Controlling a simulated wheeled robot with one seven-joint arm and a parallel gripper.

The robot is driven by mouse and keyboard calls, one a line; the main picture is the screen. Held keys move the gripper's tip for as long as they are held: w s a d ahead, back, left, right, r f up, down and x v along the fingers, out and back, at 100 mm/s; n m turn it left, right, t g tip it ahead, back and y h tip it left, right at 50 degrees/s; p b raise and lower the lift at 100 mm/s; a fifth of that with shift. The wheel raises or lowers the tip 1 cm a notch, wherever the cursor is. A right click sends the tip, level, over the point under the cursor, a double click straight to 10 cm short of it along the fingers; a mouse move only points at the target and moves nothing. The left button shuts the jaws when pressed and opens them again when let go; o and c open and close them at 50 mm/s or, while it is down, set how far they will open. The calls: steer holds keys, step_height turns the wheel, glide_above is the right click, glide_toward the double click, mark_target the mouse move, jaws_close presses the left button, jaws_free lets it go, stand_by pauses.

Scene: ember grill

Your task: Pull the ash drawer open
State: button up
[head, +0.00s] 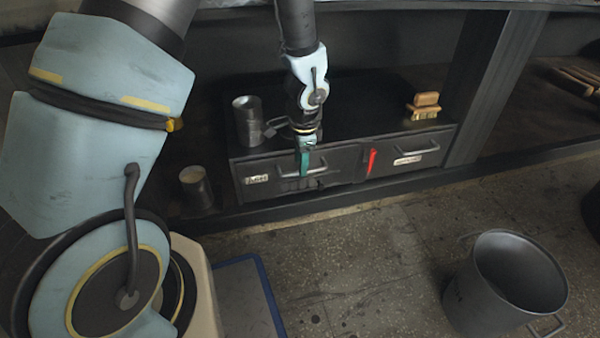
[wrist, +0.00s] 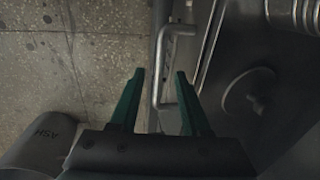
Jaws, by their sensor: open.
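The left drawer (head: 256,181) is shut in the front of a dark cabinet; its small pale label seems to read ASH. It has a grey bar handle (head: 288,174). My gripper (head: 305,165) is at this drawer's front, over the handle, and hides part of it. In the wrist view my gripper (wrist: 160,74) has its two green fingers apart with nothing clamped. The bar handle (wrist: 157,78) runs between or just beyond the fingertips; exact depth is hard to tell.
A right drawer (head: 425,152) is shut, with a red lever (head: 371,161) beside it. A cup (head: 195,187) is at left. A pot (head: 470,295) stands on the floor; the floor before the drawers is clear.

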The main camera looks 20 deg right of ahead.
steer(key=shift+w+f+b, duration=0.2)
steer(key=shift+f+b, duration=0.15)
steer(key=shift+f, duration=0.9)
steer(key=shift+c, duration=0.4)
jaws_close()
